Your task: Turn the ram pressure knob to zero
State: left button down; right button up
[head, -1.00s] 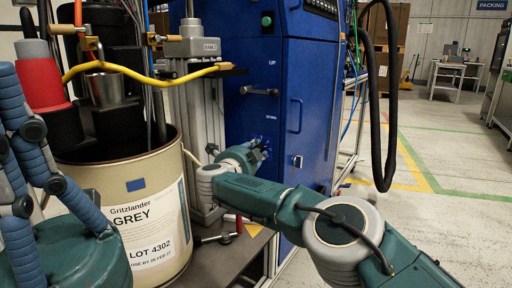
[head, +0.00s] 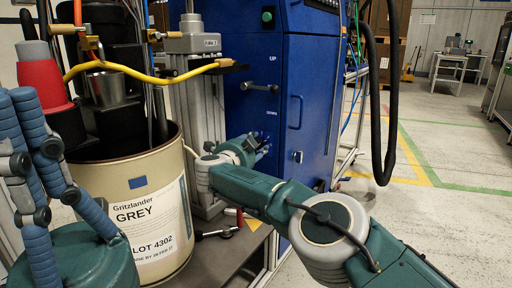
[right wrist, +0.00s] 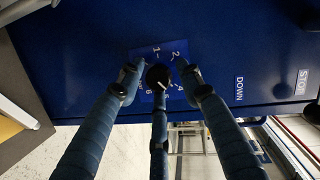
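The ram pressure knob (right wrist: 158,76) is round and black, on a blue dial plate (right wrist: 172,58) with white numbers. In the right wrist view my right gripper (right wrist: 158,84) has its three blue fingers spread around the knob, with gaps visible at the two upper fingers. Whether the lower finger touches it I cannot tell. In the head view my right gripper (head: 262,148) reaches to the blue cabinet front (head: 235,115), and the knob is hidden by it. The knob's pointer setting is not clear. My left gripper (head: 18,95) is at the left edge, fingers up, open, apparently empty.
A drum (head: 150,215) labelled Gritzlander Grey stands left of my right arm. A red cone-like part (head: 40,72) is behind my left fingers. A lever (head: 259,87) sits above the knob between UP and DOWN. A black hose (head: 380,150) hangs right; open floor lies beyond.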

jog(key=shift+o, duration=0.2)
jog(key=v, duration=0.7)
jog(key=shift+s+a, duration=0.15)
jog(key=shift+s, duration=0.1)
dwell(0.4)
